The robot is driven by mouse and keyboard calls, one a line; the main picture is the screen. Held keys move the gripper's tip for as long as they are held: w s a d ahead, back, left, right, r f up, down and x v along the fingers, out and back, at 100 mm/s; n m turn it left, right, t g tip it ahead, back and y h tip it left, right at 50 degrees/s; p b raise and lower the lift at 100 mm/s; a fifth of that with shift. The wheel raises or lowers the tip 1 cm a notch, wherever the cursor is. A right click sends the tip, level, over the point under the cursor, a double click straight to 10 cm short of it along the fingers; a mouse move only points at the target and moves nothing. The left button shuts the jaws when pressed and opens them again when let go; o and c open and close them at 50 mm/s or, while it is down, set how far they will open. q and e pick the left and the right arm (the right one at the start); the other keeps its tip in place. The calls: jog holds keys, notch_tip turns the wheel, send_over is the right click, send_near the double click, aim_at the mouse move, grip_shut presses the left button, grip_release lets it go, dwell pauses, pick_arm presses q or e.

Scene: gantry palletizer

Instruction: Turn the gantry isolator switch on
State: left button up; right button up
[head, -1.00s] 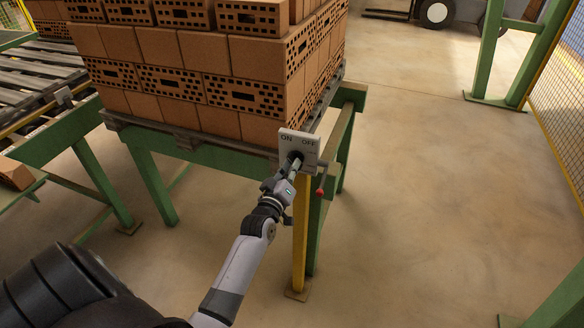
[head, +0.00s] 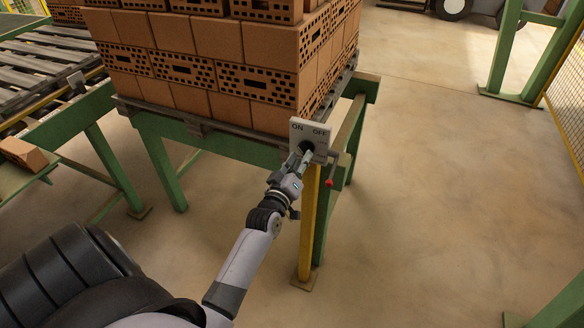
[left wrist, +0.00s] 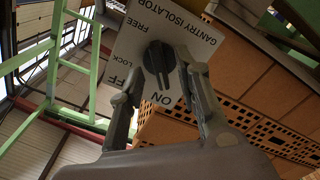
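The gantry isolator is a pale panel (head: 322,134) with ON at left and OFF at right, on a yellow post. In the left wrist view its panel (left wrist: 188,32) appears rotated, with GANTRY ISOLATOR, FREE, LOCK, ON and OFF lettering. Its black rotary knob (left wrist: 158,62) is partly hidden in the head view. My left gripper (head: 305,158) is at the panel front. In the left wrist view its fingers (left wrist: 160,82) are apart, one on each side of the knob; firm contact cannot be told. A red-tipped lever (head: 330,183) hangs at the panel's right. My right gripper is out of view.
A brick stack (head: 215,75) on a pallet stands on a green frame (head: 215,143) right behind the panel. A roller conveyor (head: 40,75) is at left. Green posts (head: 505,50) and yellow mesh fencing stand at right. The floor (head: 440,190) between is clear.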

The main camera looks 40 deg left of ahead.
pick_arm(q)
jog(key=v, duration=1)
jog(key=shift+s, duration=0.2)
jog(key=shift+d, duration=0.1)
jog(key=s+d+f+m+g+h+b, duration=0.1)
jog(key=s+d+f+m+g, duration=0.2)
jog(key=f, duration=0.9)
jog(key=s+d+f+m+g+h+b, duration=0.1)
jog(key=s+d+f+m+g+h, duration=0.2)
jog(key=f, duration=0.9)
jog(key=s+d+f+m+g+b, duration=0.15)
jog(key=s+d+f, duration=0.3)
jog(key=f, duration=0.85)
jog(key=s+f+m+g, duration=0.2)
jog(key=s+f, duration=0.4)
jog(key=s, duration=0.4)
jog(key=s+f+m+g+b, duration=0.1)
jog(key=s+f+g, duration=0.3)
jog(key=s, duration=0.6)
jog(key=s+f+m+g, duration=0.2)
jog(key=s+f+g, duration=0.1)
jog(key=s+f, duration=0.5)
jog(key=shift+s+d+m, duration=0.25)
jog(key=shift+s+m, duration=0.1)
jog(key=shift+s, duration=0.55)
jog(key=shift+f, duration=0.15)
